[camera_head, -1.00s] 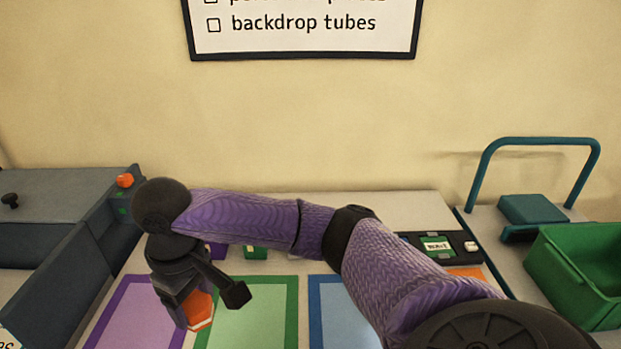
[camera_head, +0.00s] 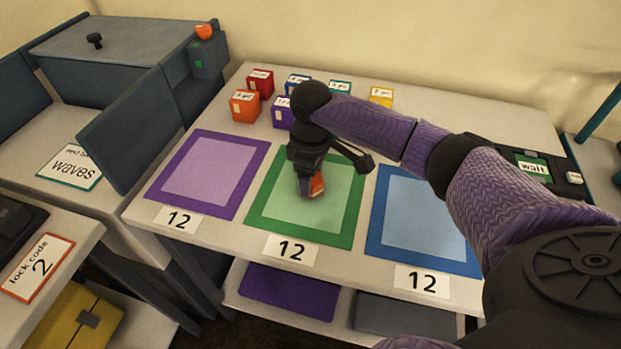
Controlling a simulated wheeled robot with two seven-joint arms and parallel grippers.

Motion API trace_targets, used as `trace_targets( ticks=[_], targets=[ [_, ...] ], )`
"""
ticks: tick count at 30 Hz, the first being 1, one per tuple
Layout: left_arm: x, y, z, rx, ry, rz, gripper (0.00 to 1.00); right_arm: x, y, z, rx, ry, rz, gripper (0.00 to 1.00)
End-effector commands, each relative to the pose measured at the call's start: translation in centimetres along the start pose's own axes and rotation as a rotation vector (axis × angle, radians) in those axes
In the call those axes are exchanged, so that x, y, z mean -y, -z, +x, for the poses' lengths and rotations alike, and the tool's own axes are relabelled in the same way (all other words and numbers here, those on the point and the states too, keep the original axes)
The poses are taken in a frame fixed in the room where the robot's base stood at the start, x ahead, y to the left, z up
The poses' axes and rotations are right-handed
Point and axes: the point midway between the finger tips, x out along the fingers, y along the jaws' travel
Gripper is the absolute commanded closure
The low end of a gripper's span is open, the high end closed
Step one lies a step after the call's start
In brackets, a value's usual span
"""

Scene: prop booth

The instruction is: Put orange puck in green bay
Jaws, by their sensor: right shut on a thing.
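The orange puck (camera_head: 317,185) shows just below my right gripper (camera_head: 309,178), which is shut on it. The gripper points down over the green bay (camera_head: 264,222), a light green square with a dark green border in the middle of the table. The puck is partly hidden by the gripper's fingers. I cannot tell whether the puck touches the bay's surface. My left gripper is not in view.
A purple bay (camera_head: 184,199) lies left and a blue bay (camera_head: 375,233) right of the green one. Several labelled blocks, including an orange block (camera_head: 245,106), stand at the back. A device reading "wait" (camera_head: 534,167) sits at the right.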

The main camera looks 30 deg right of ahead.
Motion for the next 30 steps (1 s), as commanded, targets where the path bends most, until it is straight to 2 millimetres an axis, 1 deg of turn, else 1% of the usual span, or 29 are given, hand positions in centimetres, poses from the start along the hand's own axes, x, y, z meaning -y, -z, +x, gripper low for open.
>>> trace_targets(
  ticks=[4,8,9,13,19,21,23,26,27,30],
  targets=[
    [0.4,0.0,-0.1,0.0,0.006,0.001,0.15,0.0,0.0,-0.2,-0.002,-0.001,0.0,0.95],
    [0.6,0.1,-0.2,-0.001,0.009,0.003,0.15,0.0,0.0,0.0,-0.002,-0.001,0.0,0.95],
    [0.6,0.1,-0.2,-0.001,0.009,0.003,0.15,0.0,0.0,0.0,-0.002,-0.001,0.0,0.27],
    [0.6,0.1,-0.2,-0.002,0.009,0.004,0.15,0.0,0.0,0.0,-0.002,-0.001,0.0,0.0],
    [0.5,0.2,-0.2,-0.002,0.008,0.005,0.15,0.0,0.0,0.0,-0.002,-0.001,0.0,0.0],
    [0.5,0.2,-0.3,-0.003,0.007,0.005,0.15,0.0,0.0,-0.5,-0.003,-0.002,0.0,0.0],
    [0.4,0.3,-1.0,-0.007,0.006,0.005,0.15,0.0,0.1,-1.9,-0.006,-0.003,0.001,0.0],
    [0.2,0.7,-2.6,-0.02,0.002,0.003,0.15,-0.1,0.1,-5.0,-0.007,-0.004,0.0,0.0],
    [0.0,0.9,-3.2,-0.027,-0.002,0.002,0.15,-0.1,0.1,-6.2,-0.009,-0.005,0.0,0.0],
    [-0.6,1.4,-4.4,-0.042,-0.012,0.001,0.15,0.0,0.1,-8.9,-0.007,-0.003,0.0,0.0]
  ],
)
